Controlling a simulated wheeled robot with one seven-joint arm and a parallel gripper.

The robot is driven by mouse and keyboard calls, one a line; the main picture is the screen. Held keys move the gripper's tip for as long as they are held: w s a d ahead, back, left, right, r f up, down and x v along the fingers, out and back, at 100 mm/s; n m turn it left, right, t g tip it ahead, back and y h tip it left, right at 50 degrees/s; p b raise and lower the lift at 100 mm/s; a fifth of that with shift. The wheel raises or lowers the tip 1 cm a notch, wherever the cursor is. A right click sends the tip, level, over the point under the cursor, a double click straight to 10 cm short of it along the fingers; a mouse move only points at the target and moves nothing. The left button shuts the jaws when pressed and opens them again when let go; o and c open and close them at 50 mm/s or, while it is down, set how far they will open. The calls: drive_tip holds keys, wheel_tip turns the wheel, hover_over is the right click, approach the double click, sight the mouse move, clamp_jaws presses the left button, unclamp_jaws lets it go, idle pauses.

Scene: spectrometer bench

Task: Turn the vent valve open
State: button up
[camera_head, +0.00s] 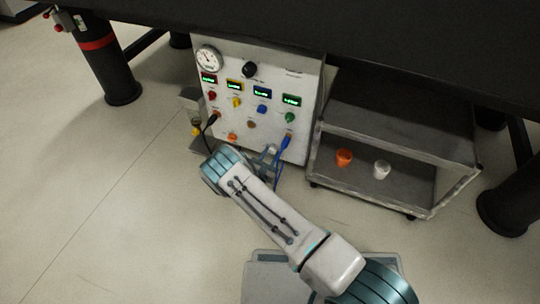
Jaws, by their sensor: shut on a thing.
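The grey instrument panel (262,105) stands under the dark bench top, with a round gauge (208,58), a black knob (250,69), small displays and coloured knobs on its face. My gripper (269,155) is at the panel's lower front, near the blue cable (285,143). It is shut on a small part there, which is mostly hidden by the fingers and my wrist. The vent valve cannot be told apart clearly at this size; the gripped part at the panel's lower edge fits its place. How far its handle is turned cannot be seen.
A black cable (211,123) and a blue cable hang from the panel's lower face. A grey cart (440,195) at the right holds an orange cup (344,157) and a white cup (381,169). A thick black leg (110,75) stands left. The floor at left is clear.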

drive_tip(key=shift+m, duration=0.3)
drive_tip(key=shift+m+p, duration=3.15)
drive_tip(key=shift+m, duration=5.05)
drive_tip(key=o, duration=1)
